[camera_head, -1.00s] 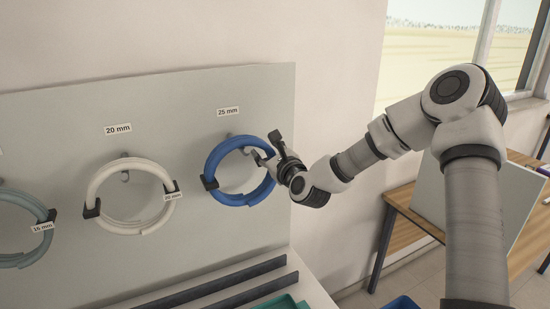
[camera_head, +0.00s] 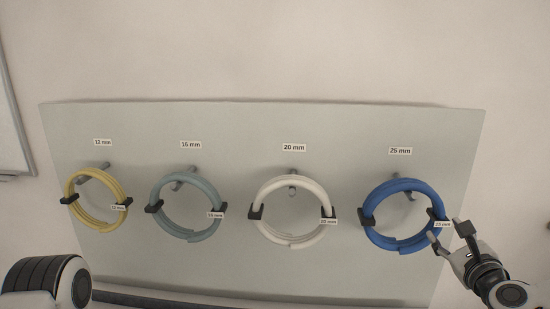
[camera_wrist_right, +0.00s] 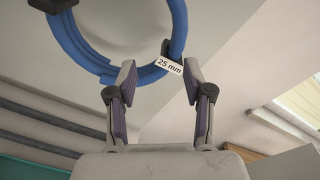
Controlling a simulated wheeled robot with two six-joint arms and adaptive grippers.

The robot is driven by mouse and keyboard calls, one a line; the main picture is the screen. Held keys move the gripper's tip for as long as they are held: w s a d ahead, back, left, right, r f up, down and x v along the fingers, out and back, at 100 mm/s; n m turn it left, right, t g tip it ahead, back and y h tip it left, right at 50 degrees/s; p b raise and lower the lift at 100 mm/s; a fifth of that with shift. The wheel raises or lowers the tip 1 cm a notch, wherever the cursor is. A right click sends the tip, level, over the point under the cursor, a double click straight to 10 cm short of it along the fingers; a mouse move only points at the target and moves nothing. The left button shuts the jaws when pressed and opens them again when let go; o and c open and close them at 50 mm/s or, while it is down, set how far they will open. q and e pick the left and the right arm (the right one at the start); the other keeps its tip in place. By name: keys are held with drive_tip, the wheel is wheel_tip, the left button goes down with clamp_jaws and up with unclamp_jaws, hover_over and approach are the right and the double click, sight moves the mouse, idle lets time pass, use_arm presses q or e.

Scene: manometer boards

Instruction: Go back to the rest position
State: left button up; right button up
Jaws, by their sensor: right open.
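My right gripper (camera_head: 449,235) is at the lower right of the blue hose coil (camera_head: 371,231) in the head view. Its fingers are spread and hold nothing. In the right wrist view the open fingers (camera_wrist_right: 159,72) point toward the blue coil (camera_wrist_right: 82,45) and its "25 mm" tag (camera_wrist_right: 169,65), with the tag between and just beyond the fingertips. The coil hangs on the grey board (camera_head: 300,122) under the "25 mm" label (camera_head: 400,151). I cannot tell whether a finger touches it. My left gripper is not in view; only part of my left arm shows at lower left.
White (camera_head: 262,203), grey-green (camera_head: 157,203) and yellow (camera_head: 72,187) coils hang in a row leftward on the board. Dark rails (camera_wrist_right: 45,118) run below it, with a green tray edge (camera_wrist_right: 25,168) under them. The wall above is clear.

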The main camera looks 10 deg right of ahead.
drive_tip(key=s+a+f+n+g+y, duration=0.1)
drive_tip(key=s+a+f+n+g, duration=0.2)
drive_tip(key=f+n, duration=0.4)
drive_tip(key=s+a+f+n+g+y, duration=0.1)
drive_tip(key=a+f+n+g, duration=0.3)
drive_tip(key=f, duration=0.6)
drive_tip(key=s+a+f+n+g+y, duration=0.1)
drive_tip(key=s+a+f+n+g, duration=0.1)
drive_tip(key=a+f+n, duration=0.4)
drive_tip(key=s+a+f+n+g, duration=0.1)
drive_tip(key=s+f+n, duration=0.1)
drive_tip(key=s+f, duration=0.1)
drive_tip(key=s+a+f+n+g, duration=0.1)
drive_tip(key=s+f+n, duration=0.2)
drive_tip(key=f, duration=0.2)
drive_tip(key=s+f+n+g, duration=0.2)
drive_tip(key=s+f+n, duration=0.1)
drive_tip(key=s+f, duration=0.1)
drive_tip(key=shift+a+f+y, duration=0.3)
drive_tip(key=shift+a+f, duration=0.05)
drive_tip(key=shift+a, duration=0.05)
drive_tip(key=s+a+f+n+g+b, duration=0.2)
drive_tip(key=s+f+n, duration=0.4)
drive_tip(key=s, duration=0.5)
wheel_tip(320, 180, down, 2)
drive_tip(key=shift+s+a+f+n+g, duration=0.15)
drive_tip(key=shift+a+n+g, duration=0.15)
drive_tip(key=shift+g, duration=0.6)
